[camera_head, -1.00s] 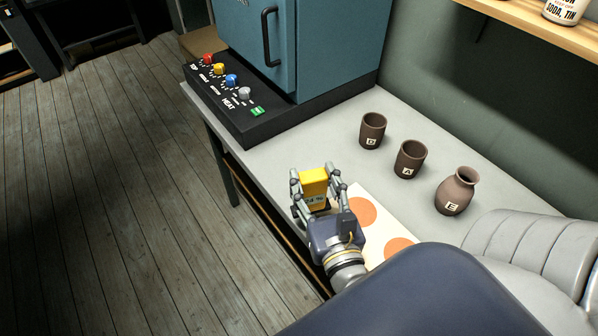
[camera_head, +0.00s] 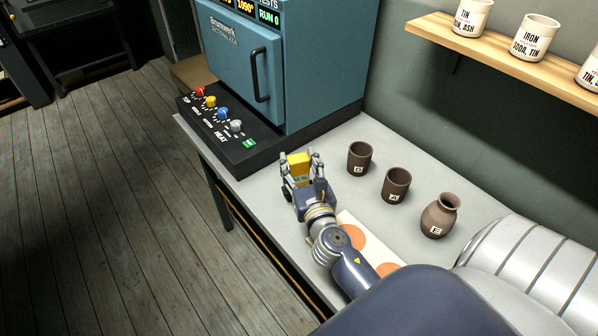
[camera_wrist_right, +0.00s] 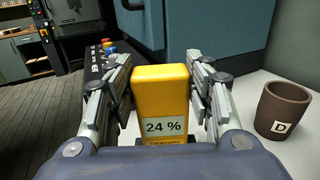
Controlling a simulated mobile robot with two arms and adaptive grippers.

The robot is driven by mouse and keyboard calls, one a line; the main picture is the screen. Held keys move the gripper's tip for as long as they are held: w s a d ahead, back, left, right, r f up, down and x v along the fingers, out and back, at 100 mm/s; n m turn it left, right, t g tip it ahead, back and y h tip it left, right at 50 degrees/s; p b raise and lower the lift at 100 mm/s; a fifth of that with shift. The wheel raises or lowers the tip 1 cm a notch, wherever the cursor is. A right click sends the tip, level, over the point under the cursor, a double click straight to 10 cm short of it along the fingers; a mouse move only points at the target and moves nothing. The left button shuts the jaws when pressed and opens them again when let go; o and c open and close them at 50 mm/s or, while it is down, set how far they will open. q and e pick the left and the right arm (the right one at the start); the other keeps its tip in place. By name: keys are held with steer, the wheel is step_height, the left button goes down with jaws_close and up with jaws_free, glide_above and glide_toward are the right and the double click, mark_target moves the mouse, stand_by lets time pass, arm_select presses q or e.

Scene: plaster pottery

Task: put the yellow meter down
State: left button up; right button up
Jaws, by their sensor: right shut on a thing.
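The yellow meter (camera_head: 299,164) is held between the fingers of my right gripper (camera_head: 302,172), over the grey tabletop beside the kiln's control panel. In the right wrist view the meter (camera_wrist_right: 161,100) stands upright between both fingers of the right gripper (camera_wrist_right: 160,98), with its display reading 24 %. My right gripper is shut on it. The meter's lower end is hidden, so I cannot tell whether it touches the table. My left gripper is not in view.
A blue kiln (camera_head: 240,60) with a knobbed control panel (camera_head: 222,130) stands at the back. Brown cups (camera_head: 360,158) and (camera_head: 396,186) and a brown vase (camera_head: 440,215) stand to the right. A white board with orange discs (camera_head: 352,237) lies near my arm. A shelf (camera_head: 500,62) holds jars.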

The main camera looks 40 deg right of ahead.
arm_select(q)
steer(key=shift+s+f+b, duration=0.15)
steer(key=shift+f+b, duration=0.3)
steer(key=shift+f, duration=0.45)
arm_select(e)
step_height(320, 180, down, 3)
steer(key=shift+a+f, duration=0.1)
steer(key=shift+f, duration=0.1)
steer(key=shift+s, duration=0.1)
steer(key=shift+f, duration=0.2)
steer(key=o, duration=1.2)
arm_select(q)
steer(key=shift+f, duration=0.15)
arm_select(e)
steer(key=shift+s+r, duration=0.1)
steer(key=shift+r, duration=0.1)
steer(key=b, duration=0.4)
glide_toward(299, 174)
steer(key=s, duration=0.2)
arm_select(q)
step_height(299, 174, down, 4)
arm_select(e)
steer(key=shift+w+a, duration=0.1)
steer(key=shift+a, duration=0.25)
